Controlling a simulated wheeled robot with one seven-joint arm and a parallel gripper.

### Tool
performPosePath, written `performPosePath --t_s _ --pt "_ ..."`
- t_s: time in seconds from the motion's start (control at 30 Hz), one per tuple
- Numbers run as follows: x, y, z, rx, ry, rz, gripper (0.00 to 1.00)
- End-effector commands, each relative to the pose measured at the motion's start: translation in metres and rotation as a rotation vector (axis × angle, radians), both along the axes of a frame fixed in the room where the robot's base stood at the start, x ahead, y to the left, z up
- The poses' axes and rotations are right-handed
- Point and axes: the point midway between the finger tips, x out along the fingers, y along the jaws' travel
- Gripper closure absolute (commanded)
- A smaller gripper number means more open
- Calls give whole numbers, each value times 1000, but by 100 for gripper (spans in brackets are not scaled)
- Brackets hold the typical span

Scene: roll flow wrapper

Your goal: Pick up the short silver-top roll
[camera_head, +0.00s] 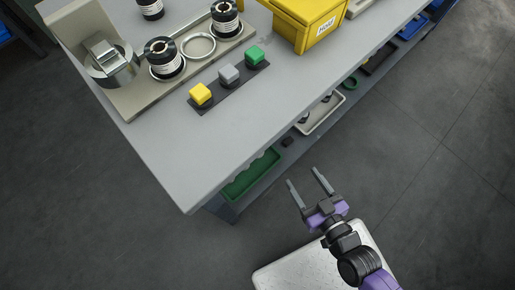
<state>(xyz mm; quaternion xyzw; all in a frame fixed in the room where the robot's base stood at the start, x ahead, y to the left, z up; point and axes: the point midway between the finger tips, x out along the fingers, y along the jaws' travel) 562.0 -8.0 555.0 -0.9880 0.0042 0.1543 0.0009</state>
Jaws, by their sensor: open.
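My gripper (303,176) is open and empty, its two fingers apart, out over the floor in front of the workbench. Two white rolls with dark ends, one nearer (166,63) and one farther (226,22), stand upright on the beige base at the back left of the bench. Another similar roll (151,11) stands at the top edge of the view. A silver metal cylinder (113,72) with a block on top sits at the base's left end. I cannot tell which is the short silver-top roll. My gripper is well apart from all of them.
Yellow, grey and green blocks stand on a dark strip (232,80) on the grey bench (185,140). A yellow labelled bin (305,24) is at the back. The lower shelf holds a green tray (240,186) and a pale tray (314,127). The bench front is clear.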

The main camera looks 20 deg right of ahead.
Motion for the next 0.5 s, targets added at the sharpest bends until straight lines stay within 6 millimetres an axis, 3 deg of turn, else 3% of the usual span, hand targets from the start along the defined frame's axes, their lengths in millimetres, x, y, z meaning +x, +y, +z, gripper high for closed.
performPosePath --t_s 0.03,0.2,0.4,0.5 --pt "17 1 -49 2 1 -2 35" --pt "68 3 -150 1 23 -13 35" --pt "128 10 -246 2 51 -29 35" --pt "150 14 -277 2 65 -35 35"
